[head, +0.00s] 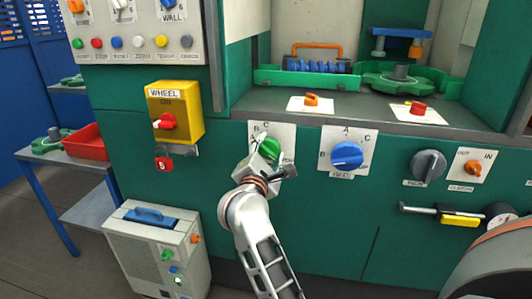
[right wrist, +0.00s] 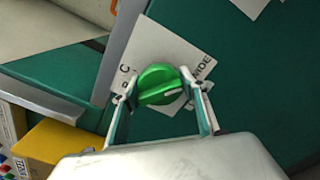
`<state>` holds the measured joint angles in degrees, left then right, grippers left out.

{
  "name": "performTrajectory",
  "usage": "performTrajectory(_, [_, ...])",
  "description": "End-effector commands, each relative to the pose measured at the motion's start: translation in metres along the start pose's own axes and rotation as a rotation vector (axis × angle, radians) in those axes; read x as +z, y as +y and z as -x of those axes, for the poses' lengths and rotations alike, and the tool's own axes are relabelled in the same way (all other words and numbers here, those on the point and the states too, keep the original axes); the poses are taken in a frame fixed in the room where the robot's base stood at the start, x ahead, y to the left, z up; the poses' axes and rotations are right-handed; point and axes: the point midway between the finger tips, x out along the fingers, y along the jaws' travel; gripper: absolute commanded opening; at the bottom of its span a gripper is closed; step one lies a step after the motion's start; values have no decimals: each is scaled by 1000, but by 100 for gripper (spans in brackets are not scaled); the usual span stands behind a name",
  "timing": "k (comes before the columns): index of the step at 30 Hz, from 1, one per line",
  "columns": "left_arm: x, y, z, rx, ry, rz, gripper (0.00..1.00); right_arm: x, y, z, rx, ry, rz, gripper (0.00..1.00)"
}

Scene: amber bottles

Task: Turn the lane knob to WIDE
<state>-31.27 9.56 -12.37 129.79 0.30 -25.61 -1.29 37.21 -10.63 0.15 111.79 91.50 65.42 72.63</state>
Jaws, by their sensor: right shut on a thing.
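The green knob (head: 270,147) sits on a white plate (head: 285,130) on the green machine front, partly hidden by my right gripper (head: 266,160) in the head view. In the right wrist view the green knob (right wrist: 157,80) lies between the two fingers of my right gripper (right wrist: 160,90), which is shut on it. The white plate (right wrist: 160,48) carries the word WIDE on its right and the letters C and B on its left. A pale line on the knob points right, toward the WIDE side; I cannot tell whether it lines up exactly. My left gripper is not in view.
A blue knob (head: 347,155) is to the right, then a dark grey knob (head: 428,165) and an orange knob (head: 472,168). A yellow box (head: 174,110) with a red knob is to the left. A shelf with small switches is above.

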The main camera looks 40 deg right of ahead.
Motion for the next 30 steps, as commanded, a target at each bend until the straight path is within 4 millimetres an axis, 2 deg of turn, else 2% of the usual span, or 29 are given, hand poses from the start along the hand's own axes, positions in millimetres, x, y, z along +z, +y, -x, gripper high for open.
performTrajectory(18, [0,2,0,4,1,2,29,-1,-1,0,-2,2,-43,21])
performTrajectory(19, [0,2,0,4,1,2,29,-1,-1,0,-2,2,-43,48])
performTrajectory(21, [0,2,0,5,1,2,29,-1,-1,0,-2,2,-43,60])
performTrajectory(30, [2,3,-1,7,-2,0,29,0,0,0,-1,1,-42,60])
